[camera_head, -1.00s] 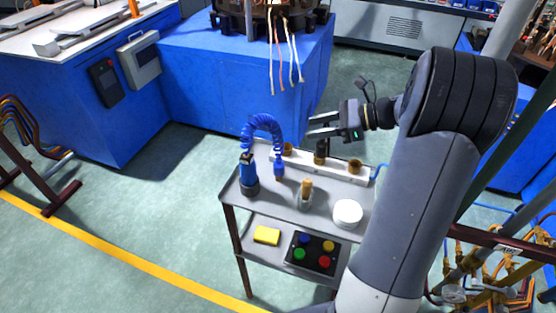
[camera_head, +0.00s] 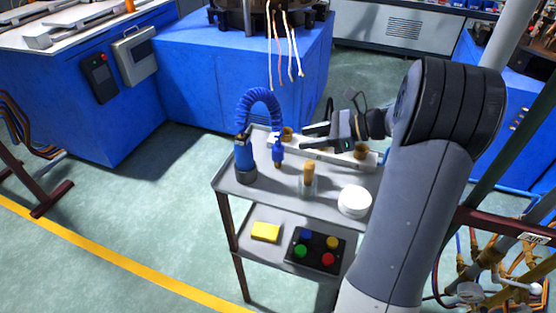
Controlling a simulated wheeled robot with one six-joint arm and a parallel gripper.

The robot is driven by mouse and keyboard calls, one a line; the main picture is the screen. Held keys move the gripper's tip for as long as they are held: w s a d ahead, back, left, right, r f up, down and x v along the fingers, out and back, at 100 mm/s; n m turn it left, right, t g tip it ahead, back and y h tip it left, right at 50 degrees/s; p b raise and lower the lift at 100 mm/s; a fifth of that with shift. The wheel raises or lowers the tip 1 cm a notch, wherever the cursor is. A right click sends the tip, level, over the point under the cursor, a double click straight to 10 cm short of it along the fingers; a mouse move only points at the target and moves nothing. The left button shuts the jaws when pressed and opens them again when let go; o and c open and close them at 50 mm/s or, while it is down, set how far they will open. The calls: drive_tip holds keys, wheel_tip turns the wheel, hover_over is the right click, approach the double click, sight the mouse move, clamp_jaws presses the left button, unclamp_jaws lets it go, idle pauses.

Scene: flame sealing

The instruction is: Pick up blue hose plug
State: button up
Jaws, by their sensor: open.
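The blue hose plug (camera_head: 278,153) stands on the grey cart's top shelf, at the end of a coiled blue hose (camera_head: 259,98). The hose arches over from a blue cylinder (camera_head: 244,160) with a dark base at the cart's left side. The plug has a brass-coloured lower end. My gripper (camera_head: 307,140) is open and empty, its two fingers pointing left. In the picture its fingertips are just right of the plug, apart from it. The gripper is in front of part of the white block behind.
A white block (camera_head: 370,159) with brass sockets lies along the cart's back edge. A glass with a wooden-looking stick (camera_head: 309,175) and a white round container (camera_head: 354,201) stand in front. The lower shelf holds a yellow sponge (camera_head: 265,231) and a button box (camera_head: 316,262).

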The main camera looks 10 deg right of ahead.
sight(278, 142)
drive_tip(key=x, duration=0.9)
drive_tip(key=shift+a+p, duration=0.1)
drive_tip(key=shift+p, duration=0.3)
clamp_jaws()
